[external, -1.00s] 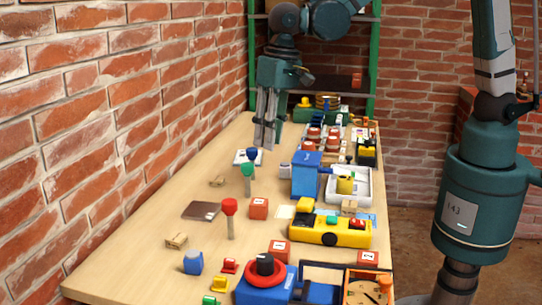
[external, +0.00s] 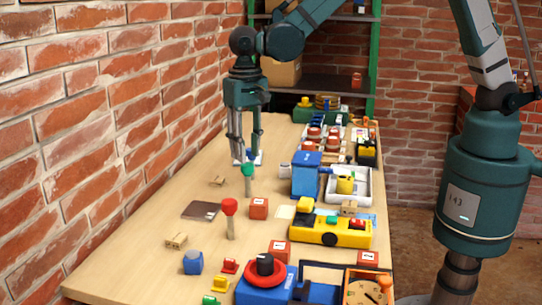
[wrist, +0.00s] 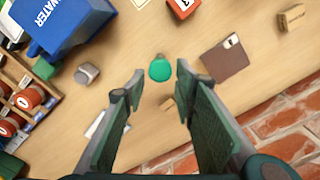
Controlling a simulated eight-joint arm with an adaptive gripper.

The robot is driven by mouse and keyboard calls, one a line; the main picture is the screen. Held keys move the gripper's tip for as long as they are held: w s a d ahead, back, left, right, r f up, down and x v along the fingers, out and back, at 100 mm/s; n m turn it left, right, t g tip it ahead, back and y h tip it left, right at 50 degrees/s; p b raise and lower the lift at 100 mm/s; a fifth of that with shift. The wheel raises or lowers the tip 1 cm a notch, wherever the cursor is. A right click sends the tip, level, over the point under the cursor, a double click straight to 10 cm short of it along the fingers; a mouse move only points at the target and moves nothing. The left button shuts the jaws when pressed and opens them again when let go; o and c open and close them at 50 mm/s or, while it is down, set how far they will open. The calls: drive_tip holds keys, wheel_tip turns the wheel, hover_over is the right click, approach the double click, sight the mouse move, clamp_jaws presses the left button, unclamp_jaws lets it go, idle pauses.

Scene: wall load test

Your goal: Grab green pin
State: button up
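The green pin (external: 247,176) stands upright on the wooden table, with a round green head on a grey stem. In the wrist view its green head (wrist: 160,69) shows just beyond and between my fingertips. My gripper (external: 245,152) points down above the table, beside or behind the green pin in the external view. Its fingers are apart and empty, as the wrist view of my gripper (wrist: 160,78) shows. A blue-headed pin (external: 251,155) is partly hidden behind my fingers. A red-headed pin (external: 230,218) stands nearer the camera.
A brick wall (external: 100,110) runs along the table's left side. A blue box (external: 305,175), a yellow block (external: 330,231), a red cube (external: 258,208) and a dark flat square (external: 201,210) lie around the pins. Table left of the pins is mostly clear.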

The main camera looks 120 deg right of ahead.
hover_over(248, 196)
drive_tip(key=shift+s+d+f+b, duration=0.1)
drive_tip(key=shift+d+f, duration=0.05)
drive_tip(key=shift+f, duration=0.85)
drive_tip(key=shift+s+d+f+b, duration=0.1)
drive_tip(key=shift+f, duration=0.9)
drive_tip(key=shift+s+d+f+b, duration=0.1)
drive_tip(key=shift+d+f, duration=0.05)
drive_tip(key=shift+f, duration=0.85)
drive_tip(key=shift+f, duration=0.1)
drive_tip(key=shift+f+b, duration=0.35)
drive_tip(key=shift+f, duration=2.55)
clamp_jaws()
